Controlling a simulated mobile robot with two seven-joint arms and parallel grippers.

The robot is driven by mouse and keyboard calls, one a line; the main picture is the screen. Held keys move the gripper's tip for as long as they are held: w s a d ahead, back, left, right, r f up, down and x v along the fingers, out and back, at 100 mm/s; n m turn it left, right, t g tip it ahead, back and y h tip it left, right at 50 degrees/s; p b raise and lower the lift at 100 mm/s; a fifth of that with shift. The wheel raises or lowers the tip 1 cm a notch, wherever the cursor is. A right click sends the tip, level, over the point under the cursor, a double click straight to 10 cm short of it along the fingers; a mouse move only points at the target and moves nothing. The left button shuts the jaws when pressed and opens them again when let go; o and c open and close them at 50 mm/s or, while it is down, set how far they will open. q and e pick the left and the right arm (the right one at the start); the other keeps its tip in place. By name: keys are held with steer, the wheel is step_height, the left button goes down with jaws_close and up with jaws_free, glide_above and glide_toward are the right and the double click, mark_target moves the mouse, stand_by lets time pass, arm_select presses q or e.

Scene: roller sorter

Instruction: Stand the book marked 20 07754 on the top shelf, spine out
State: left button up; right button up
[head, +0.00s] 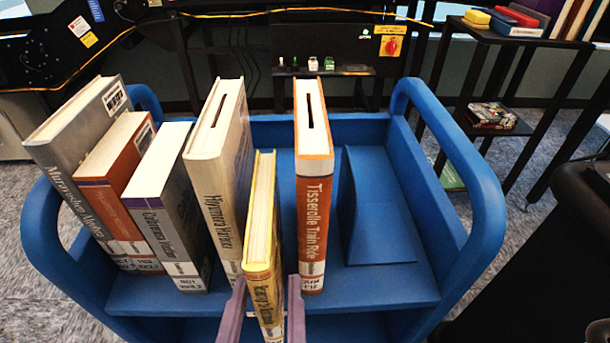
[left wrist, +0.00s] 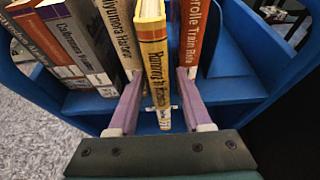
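A slim yellow book (head: 262,235) stands nearly upright at the front of the blue shelf unit's top shelf, its spine facing me. It also shows in the left wrist view (left wrist: 152,55). Its spine's lower end reaches past the shelf's front edge, and I cannot tell if it rests on the shelf. The number on its label is too small to read. My left gripper (head: 267,284) has its purple fingers on either side of the yellow book, with a gap showing at the right. The gripper looks open. My right gripper is not in view.
A thick cream-paged book (head: 216,140) stands just left of the yellow one, an orange book (head: 313,170) to its right. Several other books lean farther left. A blue bookend (head: 372,210) stands at right. The blue top shelf (head: 405,285) has free room between the orange book and its right side.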

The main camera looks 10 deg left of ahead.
arm_select(q)
steer(key=shift+o, duration=0.6)
steer(key=shift+f, duration=0.1)
steer(key=shift+s, duration=0.1)
steer(key=v, duration=1)
steer(key=shift+p, duration=0.4)
